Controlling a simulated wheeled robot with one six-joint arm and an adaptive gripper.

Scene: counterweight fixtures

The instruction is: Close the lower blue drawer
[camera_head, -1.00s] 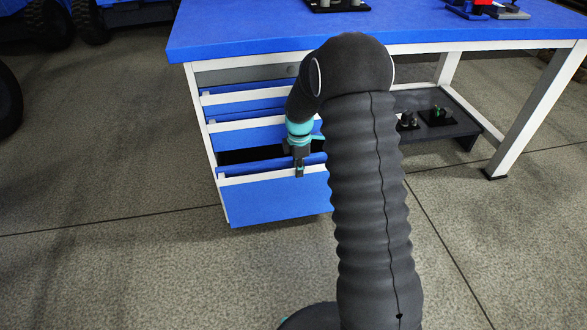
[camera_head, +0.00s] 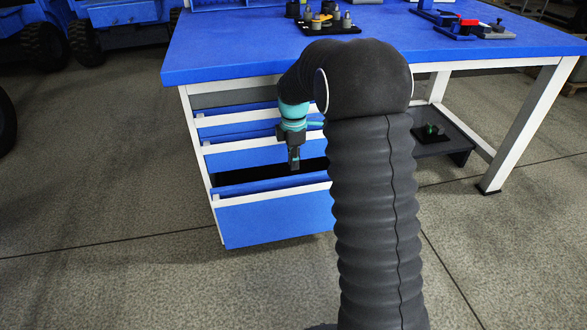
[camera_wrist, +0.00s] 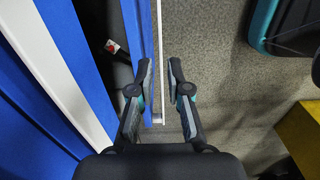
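The lower blue drawer (camera_head: 275,219) is pulled out below the bench, with a white strip along its front top edge and a dark interior (camera_head: 262,176) showing. My gripper (camera_head: 294,165) points down over the drawer opening near its front edge in the head view. In the wrist view my gripper (camera_wrist: 160,72) is open and empty, its two fingers apart. The drawer's front edge (camera_wrist: 159,40) runs between or just below the fingers; I cannot tell if they touch it. A small red and white mark (camera_wrist: 112,46) shows inside the drawer.
Upper blue drawers (camera_head: 235,132) stand above, less far out. The blue bench top (camera_head: 220,50) carries fixtures (camera_head: 325,22) and a red part (camera_head: 467,22). A low shelf (camera_head: 450,136) is at right.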

